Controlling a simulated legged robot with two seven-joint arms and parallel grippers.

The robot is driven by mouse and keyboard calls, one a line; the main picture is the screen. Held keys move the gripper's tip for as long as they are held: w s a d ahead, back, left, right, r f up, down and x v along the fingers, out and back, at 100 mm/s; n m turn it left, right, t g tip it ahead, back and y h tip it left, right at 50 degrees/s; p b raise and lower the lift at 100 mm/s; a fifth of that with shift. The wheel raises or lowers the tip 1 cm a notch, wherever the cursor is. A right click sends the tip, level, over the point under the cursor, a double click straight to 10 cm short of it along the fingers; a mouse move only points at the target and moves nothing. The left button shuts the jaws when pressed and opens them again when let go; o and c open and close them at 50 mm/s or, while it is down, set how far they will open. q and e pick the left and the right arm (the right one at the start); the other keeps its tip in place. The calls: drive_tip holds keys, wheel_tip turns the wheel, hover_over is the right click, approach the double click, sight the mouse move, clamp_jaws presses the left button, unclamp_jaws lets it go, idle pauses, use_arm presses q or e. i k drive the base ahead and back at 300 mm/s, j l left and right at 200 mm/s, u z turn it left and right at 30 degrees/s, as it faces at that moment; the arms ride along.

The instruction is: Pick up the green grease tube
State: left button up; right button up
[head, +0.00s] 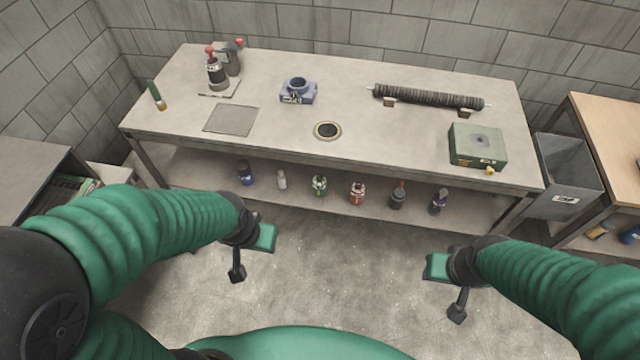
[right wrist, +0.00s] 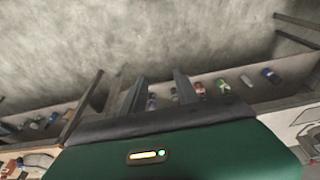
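The green grease tube (head: 155,93) stands near the left end of the workbench in the head view, dark green with a yellow-orange end at the bottom. It leans slightly. My left gripper (head: 237,272) hangs over the floor in front of the bench, well apart from the tube; its finger gap is not clear. My right gripper (head: 458,312) is also over the floor, at the right, far from the tube. In the right wrist view its two fingers (right wrist: 158,92) stand apart with nothing between them. I cannot make out the tube in that view.
The workbench (head: 370,150) carries a red-topped tool (head: 216,72), a flat grey plate (head: 231,120), a blue part (head: 297,91), a round hole ring (head: 327,131), a ribbed mesh roll (head: 428,97) and a green box (head: 477,146). Several bottles stand on the lower shelf. A grey bin (head: 567,170) is right.

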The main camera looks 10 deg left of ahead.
sight(319, 189)
drive_tip(key=i+j+u, duration=0.5)
drive_tip(key=i, duration=0.35)
